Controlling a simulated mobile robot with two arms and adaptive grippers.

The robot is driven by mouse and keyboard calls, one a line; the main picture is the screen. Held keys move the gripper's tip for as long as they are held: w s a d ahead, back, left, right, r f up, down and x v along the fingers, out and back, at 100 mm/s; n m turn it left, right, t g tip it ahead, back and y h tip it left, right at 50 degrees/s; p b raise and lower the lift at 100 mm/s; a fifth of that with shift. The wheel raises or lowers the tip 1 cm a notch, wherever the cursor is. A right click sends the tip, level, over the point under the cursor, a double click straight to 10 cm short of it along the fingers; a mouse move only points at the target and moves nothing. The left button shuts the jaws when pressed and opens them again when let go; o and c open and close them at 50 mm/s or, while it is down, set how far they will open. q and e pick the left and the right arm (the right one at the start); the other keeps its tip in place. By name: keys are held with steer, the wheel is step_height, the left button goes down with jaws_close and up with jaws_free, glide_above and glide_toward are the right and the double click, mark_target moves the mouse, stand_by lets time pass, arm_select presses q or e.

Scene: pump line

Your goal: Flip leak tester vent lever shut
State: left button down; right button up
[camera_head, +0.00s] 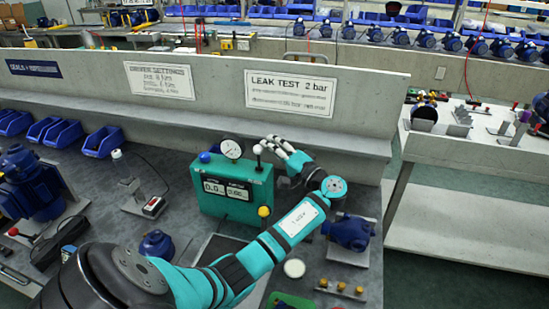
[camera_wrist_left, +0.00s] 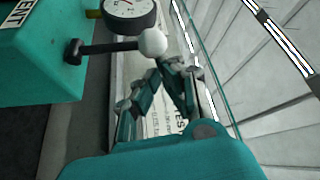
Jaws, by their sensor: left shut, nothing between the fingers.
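The leak tester is a teal box (camera_head: 235,198) on the bench, with a round gauge (camera_head: 231,149) on top and two displays on its front. Its vent lever (camera_head: 257,151), a dark stalk with a white ball, stands up at the box's right end. In the left wrist view, the stalk sticks out from the teal box (camera_wrist_left: 35,50) and ends in the white ball (camera_wrist_left: 153,43). My left gripper (camera_head: 275,142) is shut and empty, right beside the ball. In the wrist view, its fingertips (camera_wrist_left: 168,64) are just below the ball; I cannot tell whether they touch it.
A low wall (camera_head: 350,120) with a leak test sign (camera_head: 290,92) runs behind the tester. Blue bins (camera_head: 103,142) line the left back.

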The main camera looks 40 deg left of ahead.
arm_select(q)
steer(key=n+b, duration=0.1)
steer(key=s+n+y+b, duration=0.1)
steer(key=b, duration=0.1)
steer(key=shift+s+d+f+g, duration=0.2)
steer(key=shift+d+g, duration=0.1)
steer(key=shift+g, duration=0.1)
steer(key=shift+s+r+n, duration=0.1)
steer(key=shift+n, duration=0.2)
steer(key=shift+s+d+r+b, duration=0.1)
steer(key=shift+s+d+b, duration=0.1)
steer(key=shift+b, duration=0.3)
steer(key=shift+s, duration=0.1)
arm_select(e)
steer(key=f, duration=0.2)
steer(key=a+f, duration=0.1)
steer(key=f, duration=0.2)
steer(key=shift+s+a+f, duration=0.1)
steer(key=shift+s+f, duration=0.1)
steer(key=shift+f, duration=0.1)
arm_select(q)
steer(key=shift+r, duration=0.1)
arm_select(e)
steer(key=shift+d, duration=0.3)
arm_select(q)
steer(key=v, duration=1.2)
arm_select(e)
steer(key=shift+a, duration=0.1)
